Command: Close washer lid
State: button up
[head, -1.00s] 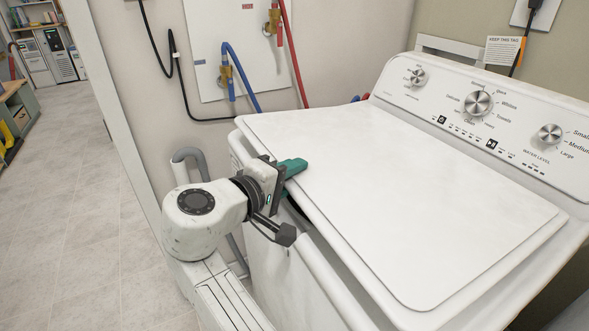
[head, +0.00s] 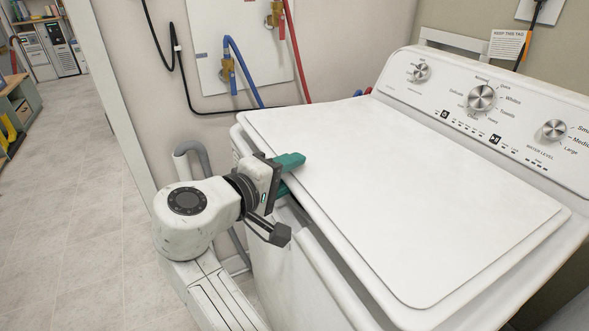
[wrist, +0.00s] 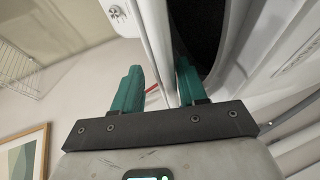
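The white washer lid (head: 400,190) lies almost flat over the washer top, its near left edge standing a little above the washer body (head: 300,265). My gripper (head: 292,174) is at that edge, with one green finger over the lid's top and the other mostly hidden below it. In the wrist view, the lid's edge (wrist: 158,40) runs between the two spread fingers of my gripper (wrist: 157,72). A dark opening (wrist: 200,35) shows beside the right finger. Whether either finger touches the lid is unclear.
The control panel (head: 480,105) with knobs rises behind the lid. Red and blue hoses (head: 240,70) and a grey drain hose (head: 190,150) are by the wall. Open floor (head: 70,200) lies to the left.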

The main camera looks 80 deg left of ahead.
jog(key=v, duration=0.9)
jog(key=shift+a, duration=0.1)
